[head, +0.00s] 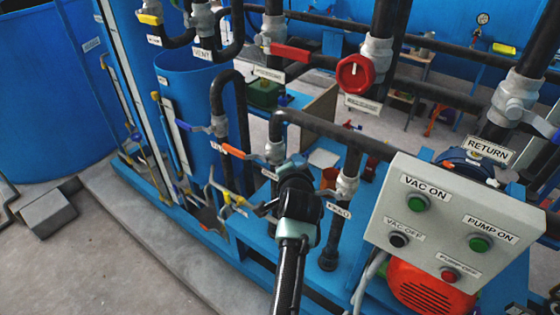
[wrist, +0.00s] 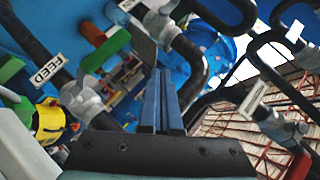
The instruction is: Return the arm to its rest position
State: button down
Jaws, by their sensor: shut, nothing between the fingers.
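My gripper (wrist: 161,75) is shut, with its two dark blue fingers side by side and nothing between them in the wrist view. In the head view my dark arm reaches up from the bottom edge, and its black wrist stands among the pipes, left of the control panel. The fingers are hard to make out there. In the wrist view, a grey valve (wrist: 85,100) by a FEED label (wrist: 47,68) is left of the fingers. A green handle (wrist: 105,50) is at their upper left. I cannot tell whether the fingers touch anything.
A control panel (head: 450,220) with push buttons stands to the right, above an orange-red motor (head: 430,288). A red round valve (head: 360,72) and black pipes (head: 330,125) are behind my arm. A blue tank (head: 200,105) stands to the left. Open concrete floor (head: 110,260) is at lower left.

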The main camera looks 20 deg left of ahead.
jog(key=shift+s+a+r+b, duration=0.15)
jog(key=shift+s+a+r, duration=0.05)
jog(key=shift+s+r, duration=0.45)
jog(key=shift+s+a+r+b, duration=0.1)
jog(key=shift+s+a+r, duration=0.15)
jog(key=shift+s+r, duration=0.45)
jog(key=shift+s+a+r+b, duration=0.15)
jog(key=shift+s+a+r, duration=0.05)
jog(key=shift+s+r, duration=0.45)
jog(key=s+d+r+n+t+h+b, duration=0.1)
jog(key=s+d+r+t, duration=0.15)
jog(key=r, duration=0.65)
jog(key=s+d+r+n+t, duration=0.1)
jog(key=d+r+n+t, duration=0.2)
jog(key=r, duration=0.6)
jog(key=s+d+r+t+h+b, duration=0.1)
jog(key=s+d+r+t, duration=0.2)
jog(key=r, duration=0.6)
jog(key=s+d+r+n+t+h, duration=0.1)
jog(key=s+d+r+n+t, duration=0.1)
jog(key=s+r, duration=0.6)
jog(key=s+d+r+n+t+h, duration=0.1)
jog(key=s+d+r+t, duration=0.3)
jog(key=s+r, duration=0.5)
jog(key=shift+s+n+t+b, duration=0.25)
jog(key=shift+n+t+b, duration=0.1)
jog(key=shift+n, duration=0.45)
